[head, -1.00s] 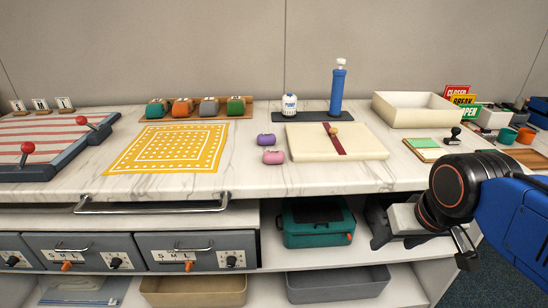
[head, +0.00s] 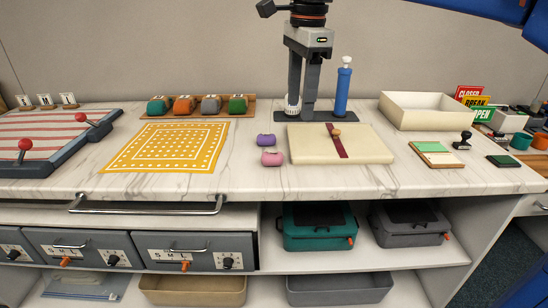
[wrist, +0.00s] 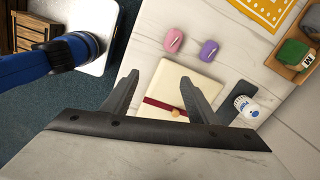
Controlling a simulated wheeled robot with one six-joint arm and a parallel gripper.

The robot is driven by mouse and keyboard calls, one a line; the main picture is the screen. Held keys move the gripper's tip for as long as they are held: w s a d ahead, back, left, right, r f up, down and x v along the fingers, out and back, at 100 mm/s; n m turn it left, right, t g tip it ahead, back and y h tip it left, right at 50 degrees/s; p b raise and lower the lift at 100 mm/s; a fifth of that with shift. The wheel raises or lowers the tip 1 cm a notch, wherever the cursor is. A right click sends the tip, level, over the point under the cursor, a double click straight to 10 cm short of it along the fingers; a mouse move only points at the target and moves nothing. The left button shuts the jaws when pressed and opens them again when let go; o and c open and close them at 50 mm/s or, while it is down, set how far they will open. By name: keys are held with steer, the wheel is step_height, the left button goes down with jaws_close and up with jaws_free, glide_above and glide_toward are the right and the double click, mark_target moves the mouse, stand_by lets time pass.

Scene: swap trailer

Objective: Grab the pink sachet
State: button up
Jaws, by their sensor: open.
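The pink sachet (head: 272,158) lies on the marble counter in the head view, just in front of a purple sachet (head: 266,140) and left of a cream board. In the wrist view the pink sachet (wrist: 173,40) is at the upper middle, left of the purple one (wrist: 208,52). My gripper (head: 301,118) is open and empty, pointing down above the back of the counter. In the wrist view its fingers (wrist: 160,95) are spread, with both sachets beyond the fingertips.
The cream board (head: 300,148) with a red ribbon lies right of the sachets.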

mark_target(272, 154)
steer(key=w+a+r+m, duration=0.2)
steer(key=a+m, duration=0.1)
steer(key=a, duration=0.3)
steer(key=shift+g, duration=0.4)
steer(key=f, duration=1.6)
steer(key=shift+w+f, duration=0.2)
steer(key=shift+f, duration=0.1)
steer(key=c, duration=1.1)
